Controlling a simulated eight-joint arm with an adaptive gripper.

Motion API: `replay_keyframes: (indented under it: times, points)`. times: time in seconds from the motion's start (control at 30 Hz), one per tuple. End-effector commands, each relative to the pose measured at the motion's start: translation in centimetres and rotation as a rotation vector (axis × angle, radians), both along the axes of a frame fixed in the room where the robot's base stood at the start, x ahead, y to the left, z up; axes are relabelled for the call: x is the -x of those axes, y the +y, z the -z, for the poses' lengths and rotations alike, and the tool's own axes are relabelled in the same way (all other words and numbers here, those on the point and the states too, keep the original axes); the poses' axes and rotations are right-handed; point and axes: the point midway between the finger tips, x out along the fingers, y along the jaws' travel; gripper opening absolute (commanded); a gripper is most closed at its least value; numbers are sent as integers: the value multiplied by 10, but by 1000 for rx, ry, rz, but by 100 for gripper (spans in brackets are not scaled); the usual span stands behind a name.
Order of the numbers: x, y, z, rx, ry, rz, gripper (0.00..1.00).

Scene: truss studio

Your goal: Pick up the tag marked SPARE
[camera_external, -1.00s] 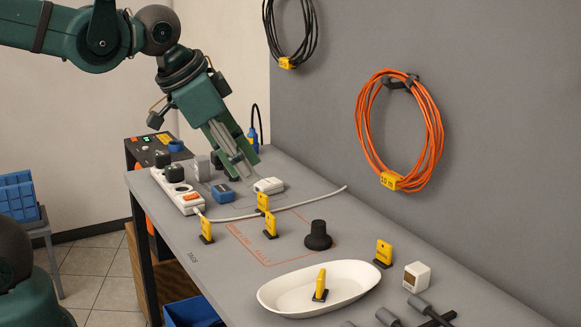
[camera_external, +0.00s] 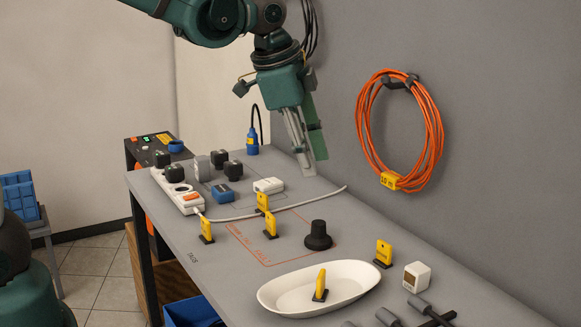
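Several yellow tags stand on small dark bases on the grey bench. One tag (camera_external: 207,229) is at the left near the power strip. Two more, a rear tag (camera_external: 263,201) and a front tag (camera_external: 271,225), stand close together at the red outlined area. Another tag (camera_external: 384,251) stands at the right, and one tag (camera_external: 321,284) is in the white dish (camera_external: 276,299). Their lettering is too small to read, so I cannot tell which is marked SPARE. My gripper (camera_external: 309,168) hangs above the bench's rear edge, apart from all the tags. Its finger opening is not clear.
A black knob (camera_external: 318,236) stands between the tags and the dish. A power strip (camera_external: 178,191), plugs and adapters crowd the far end. A white cable (camera_external: 288,206) crosses the bench. A white box (camera_external: 417,276) and dark tools lie at right. The grey wall borders the rear.

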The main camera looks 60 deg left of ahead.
Motion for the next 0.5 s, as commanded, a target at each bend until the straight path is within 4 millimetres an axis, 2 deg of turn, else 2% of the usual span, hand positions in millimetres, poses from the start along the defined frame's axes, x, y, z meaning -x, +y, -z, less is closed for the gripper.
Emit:
replay_keyframes:
  times: [0.03,0.5]
  points:
    - [-9,0,2,-7,8,20,24]
    - [-75,0,35,-67,98,232,24]
